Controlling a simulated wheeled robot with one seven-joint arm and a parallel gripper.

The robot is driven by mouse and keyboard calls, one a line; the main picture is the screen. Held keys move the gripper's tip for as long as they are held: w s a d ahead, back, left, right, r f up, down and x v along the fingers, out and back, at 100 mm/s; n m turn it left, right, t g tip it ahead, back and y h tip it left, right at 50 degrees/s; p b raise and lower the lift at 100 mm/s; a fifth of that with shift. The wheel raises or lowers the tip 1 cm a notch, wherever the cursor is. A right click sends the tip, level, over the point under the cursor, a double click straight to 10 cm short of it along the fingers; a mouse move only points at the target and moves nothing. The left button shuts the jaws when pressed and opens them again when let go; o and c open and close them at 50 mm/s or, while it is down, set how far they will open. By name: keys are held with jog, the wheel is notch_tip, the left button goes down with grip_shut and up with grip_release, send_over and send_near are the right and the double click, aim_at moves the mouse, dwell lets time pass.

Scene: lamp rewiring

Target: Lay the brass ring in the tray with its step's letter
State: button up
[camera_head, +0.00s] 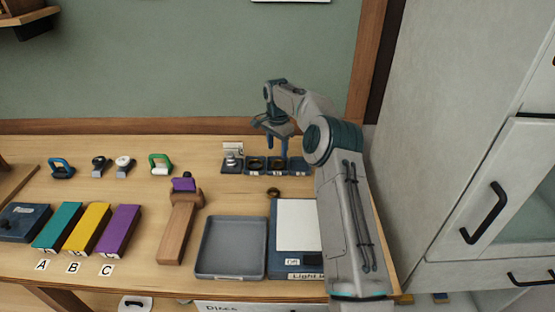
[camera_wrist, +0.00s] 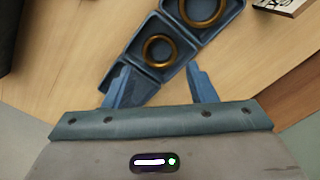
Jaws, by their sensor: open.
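A row of small blue trays (camera_head: 267,172) stands at the back of the bench, with small labels too tiny to read. In the wrist view, one brass ring (camera_wrist: 146,50) lies in a blue tray (camera_wrist: 133,58) just beyond my fingertips, and a larger brass ring (camera_wrist: 186,14) lies in the tray beyond it. A dark brass-coloured ring (camera_head: 273,192) lies on the bench in front of the row. My gripper (camera_head: 277,148) points down over the row, open; the wrist view shows nothing between its fingers (camera_wrist: 156,78).
A grey tray (camera_head: 232,273) and a lightbox (camera_head: 296,225) lie in front. A wooden piece with a purple top (camera_head: 177,225) stands left of them. Teal, yellow and purple blocks (camera_head: 88,228) sit by letters A, B, C. A cabinet (camera_head: 430,120) borders the right.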

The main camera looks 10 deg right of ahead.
jog(key=s+a+r+n+t, duration=0.15)
jog(key=s+r, duration=0.25)
jog(key=r, duration=0.4)
jog(key=s+a+r+n+g, duration=0.1)
jog(key=s+a+r+n, duration=0.2)
jog(key=r, duration=0.4)
jog(key=s+d+r+n+t+h, duration=0.1)
jog(key=s+r, duration=0.2)
jog(key=s, duration=0.3)
jog(key=s+d+r+n, duration=0.1)
jog(key=s+r+n, duration=0.1)
jog(key=s, duration=0.5)
jog(key=s+d+f+n+t, duration=0.1)
jog(key=s+f+n, duration=0.1)
jog(key=s, duration=1.1)
jog(key=s+d+f+n+t+y, duration=0.1)
jog(key=s+f, duration=0.2)
jog(key=s, duration=1)
jog(key=shift+d+f+n, duration=0.2)
jog(key=shift+d+n, duration=0.1)
jog(key=shift+n, duration=0.05)
